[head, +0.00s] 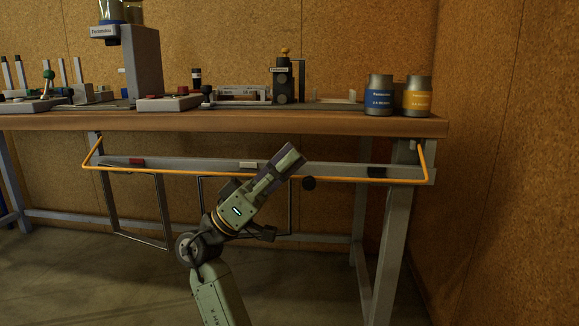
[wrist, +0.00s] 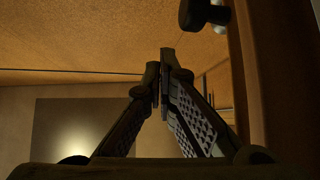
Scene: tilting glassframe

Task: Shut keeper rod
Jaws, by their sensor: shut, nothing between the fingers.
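The keeper rod looks to be the thin orange bar (head: 345,178) that runs along the front below the bench top. Its two ends bend up to the bench's left and right sides. A dark thin frame (head: 160,205) hangs tilted below the bar at left, and part of another shows behind my arm. My gripper (head: 291,154) is shut and empty, pointing up and right. It overlaps the bar's middle in the head view, and I cannot tell whether they touch. The wrist view shows its fingertips (wrist: 163,75) together, with no orange bar visible.
The wooden bench top (head: 230,122) is above, carrying fixtures and two cans, blue (head: 379,100) and yellow (head: 417,101). Bench legs stand at the right. The floor in front is open.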

